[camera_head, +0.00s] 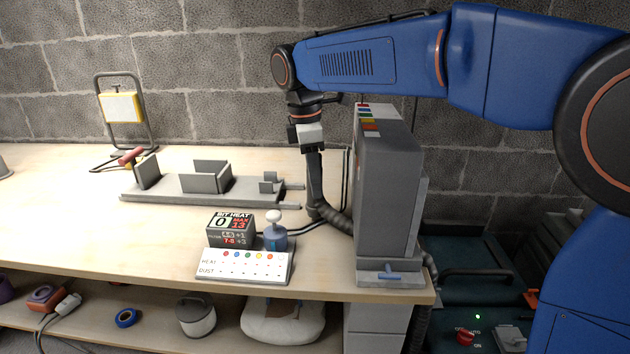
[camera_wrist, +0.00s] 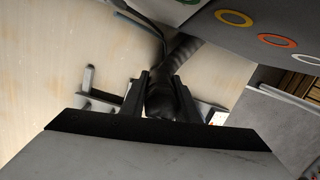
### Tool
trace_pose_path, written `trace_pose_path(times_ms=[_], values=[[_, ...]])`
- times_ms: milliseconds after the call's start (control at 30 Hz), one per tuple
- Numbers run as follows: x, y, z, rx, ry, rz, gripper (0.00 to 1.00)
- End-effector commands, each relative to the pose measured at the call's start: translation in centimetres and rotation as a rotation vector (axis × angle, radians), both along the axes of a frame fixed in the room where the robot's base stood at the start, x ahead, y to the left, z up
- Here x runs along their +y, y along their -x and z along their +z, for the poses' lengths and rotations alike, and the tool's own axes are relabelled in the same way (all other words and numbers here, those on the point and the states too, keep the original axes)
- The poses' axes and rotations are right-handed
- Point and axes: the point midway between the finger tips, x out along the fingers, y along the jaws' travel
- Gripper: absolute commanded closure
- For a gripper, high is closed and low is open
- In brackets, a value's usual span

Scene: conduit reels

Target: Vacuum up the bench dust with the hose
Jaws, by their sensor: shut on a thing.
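My gripper (camera_head: 314,150) hangs pointing down over the bench, just left of the tall grey cabinet. It is shut on the dark hose nozzle (camera_head: 314,178), which stands upright with its lower end near the bench top. The ribbed hose (camera_head: 336,216) curves from the nozzle's lower end toward the cabinet's side. In the wrist view the black fingers (camera_wrist: 160,95) close on both sides of the dark nozzle (camera_wrist: 165,101), and the ribbed hose (camera_wrist: 182,53) leads up and away. The bench (camera_head: 80,220) is pale wood; I cannot make out any dust on it.
The grey cabinet (camera_head: 385,200) with coloured tabs stands close to the right of the nozzle. A grey fixture (camera_head: 170,194) lies to the left.

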Motion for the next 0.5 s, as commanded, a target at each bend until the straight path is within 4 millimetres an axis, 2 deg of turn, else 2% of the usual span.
trace_pose_path(times_ms=[167,500], values=[[0.0,0.0,0.5,-0.001,-0.001,0.000,0.92],[0.0,0.0,3.2,-0.001,-0.001,0.000,0.92]])
